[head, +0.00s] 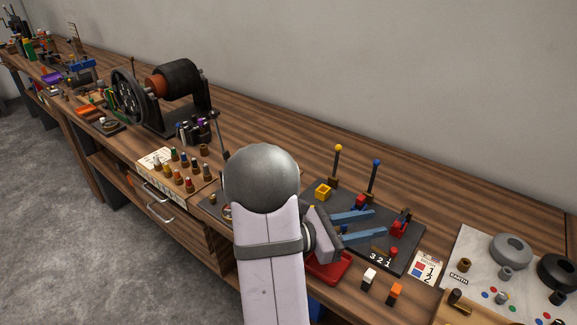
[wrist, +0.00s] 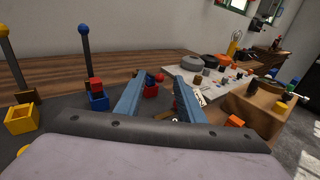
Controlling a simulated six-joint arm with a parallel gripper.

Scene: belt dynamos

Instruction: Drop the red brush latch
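A dark board (head: 335,192) on the bench carries the latch parts. A red piece with a red ball knob (head: 402,222) stands at its right; in the wrist view the red ball (wrist: 160,77) shows between the fingertips, farther off. A red block (head: 361,200) sits in a blue holder (wrist: 98,102) at the foot of a blue-knobbed lever (head: 374,176). I cannot tell for certain which red part is the brush latch. My gripper (head: 380,222) is open and empty, its two blue fingers apart and pointing at the red-knobbed piece, seemingly without touching it.
A yellow-knobbed lever (head: 336,163) and yellow holder (head: 323,191) stand left on the board. A white block (head: 369,277) and orange block (head: 396,292) stand in front. A numbered card (head: 428,267) and a pale panel (head: 475,257) lie to the right.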

